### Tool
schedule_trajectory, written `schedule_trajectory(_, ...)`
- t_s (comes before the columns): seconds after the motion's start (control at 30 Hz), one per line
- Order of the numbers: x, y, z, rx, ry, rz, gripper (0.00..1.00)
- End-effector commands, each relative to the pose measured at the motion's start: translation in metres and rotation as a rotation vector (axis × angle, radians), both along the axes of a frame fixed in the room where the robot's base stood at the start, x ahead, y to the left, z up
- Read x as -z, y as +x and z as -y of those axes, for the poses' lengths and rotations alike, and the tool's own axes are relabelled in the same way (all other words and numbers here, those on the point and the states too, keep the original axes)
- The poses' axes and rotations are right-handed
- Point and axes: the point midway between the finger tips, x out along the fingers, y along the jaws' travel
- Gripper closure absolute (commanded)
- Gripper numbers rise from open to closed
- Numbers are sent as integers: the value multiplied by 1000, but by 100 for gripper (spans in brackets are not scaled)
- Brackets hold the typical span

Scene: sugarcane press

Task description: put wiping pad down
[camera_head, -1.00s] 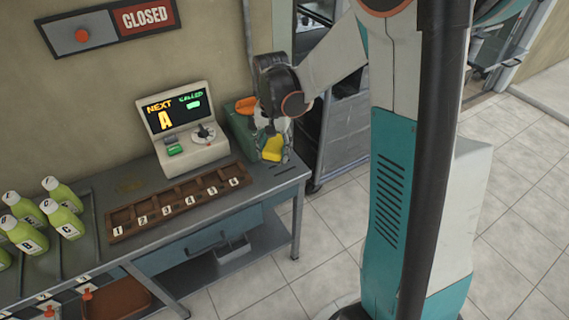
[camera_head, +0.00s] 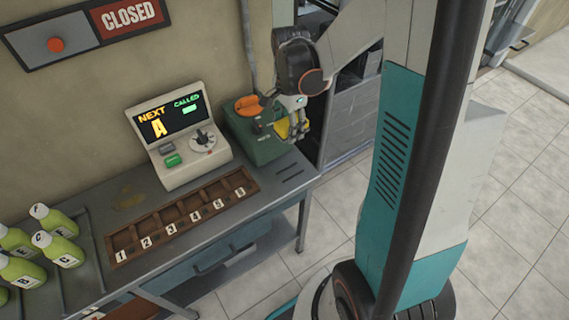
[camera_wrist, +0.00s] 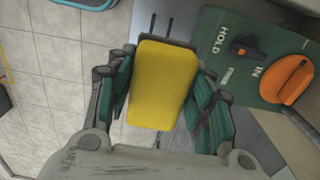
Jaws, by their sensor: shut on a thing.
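The wiping pad is a yellow block (camera_wrist: 160,85), held between the two green-padded fingers of my gripper (camera_wrist: 165,100) in the wrist view. In the head view the pad (camera_head: 282,129) shows partly behind my gripper (camera_head: 292,125), at the right end of the metal counter, in front of the green box. The pad is held above the slotted end of the counter. From these views I cannot tell whether its underside touches anything.
A green box (camera_head: 250,143) with an orange knob (camera_wrist: 287,80) stands close beside the gripper. A console (camera_head: 178,138) and a numbered wooden rack (camera_head: 180,215) are to the left. Slots (camera_head: 290,172) mark the counter's bare right end. Several green bottles (camera_head: 55,222) stand far left.

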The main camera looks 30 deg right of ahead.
Motion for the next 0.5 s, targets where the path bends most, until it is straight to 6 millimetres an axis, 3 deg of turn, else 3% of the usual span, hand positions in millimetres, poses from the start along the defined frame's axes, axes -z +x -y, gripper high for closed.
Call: schedule_trajectory(0.5,125,0,0,-2,0,0,75)
